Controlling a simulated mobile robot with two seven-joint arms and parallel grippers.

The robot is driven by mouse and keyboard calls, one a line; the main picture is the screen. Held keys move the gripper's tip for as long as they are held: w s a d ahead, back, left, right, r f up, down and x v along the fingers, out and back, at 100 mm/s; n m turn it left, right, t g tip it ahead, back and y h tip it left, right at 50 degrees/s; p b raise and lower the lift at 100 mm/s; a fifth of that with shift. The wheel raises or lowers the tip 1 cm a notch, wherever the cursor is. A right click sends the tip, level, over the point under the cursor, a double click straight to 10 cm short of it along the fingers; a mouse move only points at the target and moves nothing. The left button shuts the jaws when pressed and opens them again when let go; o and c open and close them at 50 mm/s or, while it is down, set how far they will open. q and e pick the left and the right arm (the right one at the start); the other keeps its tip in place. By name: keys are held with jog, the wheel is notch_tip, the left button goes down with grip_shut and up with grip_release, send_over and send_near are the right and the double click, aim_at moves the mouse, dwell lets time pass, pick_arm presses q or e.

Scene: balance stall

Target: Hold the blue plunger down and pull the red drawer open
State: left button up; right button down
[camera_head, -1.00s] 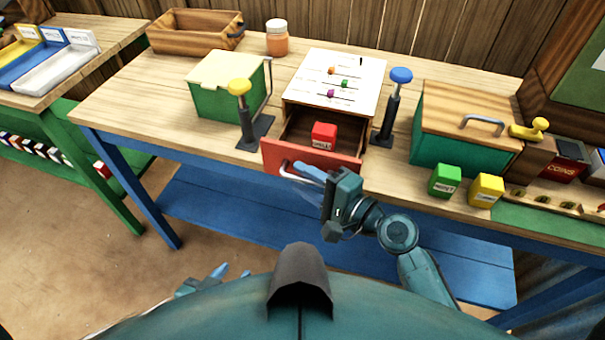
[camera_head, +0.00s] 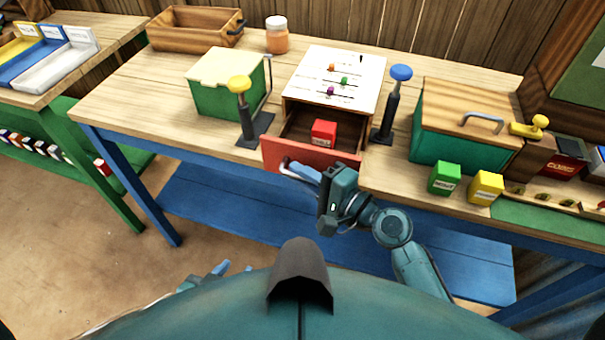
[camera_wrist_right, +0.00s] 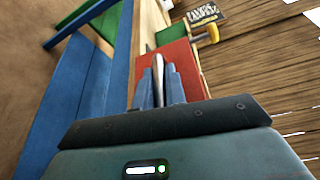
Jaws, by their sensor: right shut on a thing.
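The blue plunger (camera_head: 401,73) stands on its dark post to the right of the white-topped cabinet (camera_head: 353,66), its knob up and nothing touching it. The red drawer (camera_head: 300,156) is pulled out from the cabinet's front, with a red labelled block (camera_head: 324,133) inside. My right gripper (camera_head: 290,167) is shut on the drawer's metal handle, which also shows between the fingers in the right wrist view (camera_wrist_right: 158,72). My left gripper (camera_head: 233,270) is low at the bottom, in front of the table and far from the plunger, its fingertips apart; the rest is hidden by my body.
A yellow plunger (camera_head: 240,85) and a green box (camera_head: 230,85) stand left of the drawer. Right of the blue plunger are a wood-lidded green box (camera_head: 460,110), a green block (camera_head: 444,179) and a yellow block (camera_head: 486,188).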

jog(key=s, duration=0.2)
jog(key=s+a, duration=0.1)
jog(key=shift+s+a+p, duration=0.1)
jog(key=shift+s+p, duration=0.3)
pick_arm(q)
jog(key=shift+a, duration=0.15)
pick_arm(e)
jog(key=c, duration=1.5)
grip_release()
jog(key=shift+o, duration=0.2)
